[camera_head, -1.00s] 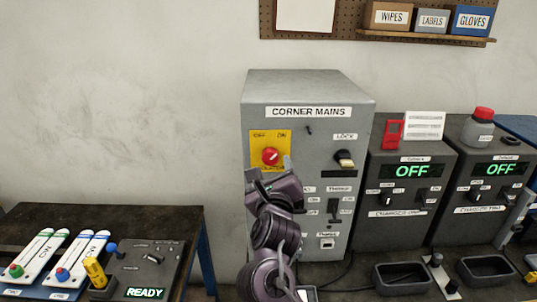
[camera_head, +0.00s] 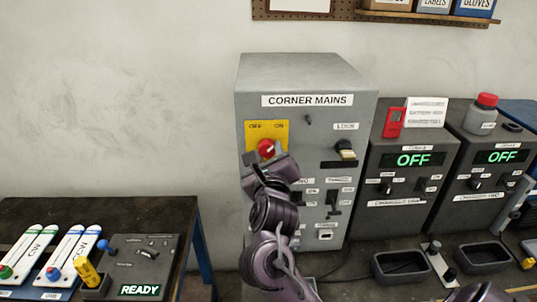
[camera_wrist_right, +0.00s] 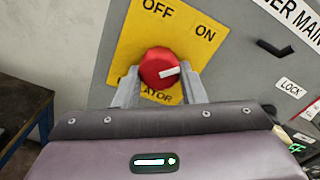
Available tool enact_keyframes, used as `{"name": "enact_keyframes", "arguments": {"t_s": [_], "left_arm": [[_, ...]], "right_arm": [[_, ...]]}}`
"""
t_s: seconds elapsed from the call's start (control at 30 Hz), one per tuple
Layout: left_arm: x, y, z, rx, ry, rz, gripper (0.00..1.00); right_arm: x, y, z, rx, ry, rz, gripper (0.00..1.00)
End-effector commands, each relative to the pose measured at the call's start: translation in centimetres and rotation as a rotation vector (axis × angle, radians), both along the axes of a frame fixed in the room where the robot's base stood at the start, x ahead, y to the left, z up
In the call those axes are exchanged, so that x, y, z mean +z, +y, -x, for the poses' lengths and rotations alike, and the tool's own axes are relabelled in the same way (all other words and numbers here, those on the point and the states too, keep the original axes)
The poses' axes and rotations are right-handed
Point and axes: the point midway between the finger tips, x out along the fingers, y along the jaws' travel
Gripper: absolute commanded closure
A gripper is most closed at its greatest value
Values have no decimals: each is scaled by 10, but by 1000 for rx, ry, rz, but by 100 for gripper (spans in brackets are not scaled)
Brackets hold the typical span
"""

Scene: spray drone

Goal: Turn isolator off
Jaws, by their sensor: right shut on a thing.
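The isolator is a red round knob (camera_head: 266,147) on a yellow plate (camera_head: 281,131) marked OFF and ON, on the front of the grey CORNER MAINS cabinet (camera_head: 306,80). In the right wrist view the red knob (camera_wrist_right: 158,68) has a white pointer aimed right, on the ON side of the plate. My right gripper (camera_head: 268,156) is at the knob, and in the wrist view its two fingers (camera_wrist_right: 161,80) stand on either side of it, shut on it. They cover part of the ISOLATOR label. My left gripper is out of view.
A black lock switch (camera_head: 345,149) and smaller switches sit right of the knob on the cabinet. Two grey chargers reading OFF (camera_head: 413,160) stand to the right. A bench with a READY panel (camera_head: 139,290) is at lower left. The wall at left is clear.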

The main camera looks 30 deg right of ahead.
Motion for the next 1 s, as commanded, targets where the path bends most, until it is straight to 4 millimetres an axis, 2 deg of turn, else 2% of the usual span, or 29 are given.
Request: {"name": "enact_keyframes", "arguments": {"t_s": [0.2,0.47,1.0], "left_arm": [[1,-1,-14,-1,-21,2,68],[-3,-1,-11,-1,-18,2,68],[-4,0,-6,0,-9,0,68]], "right_arm": [[0,0,0,0,8,13,86],[0,-1,1,-1,68,110,86],[3,-2,1,-1,325,527,86]]}}
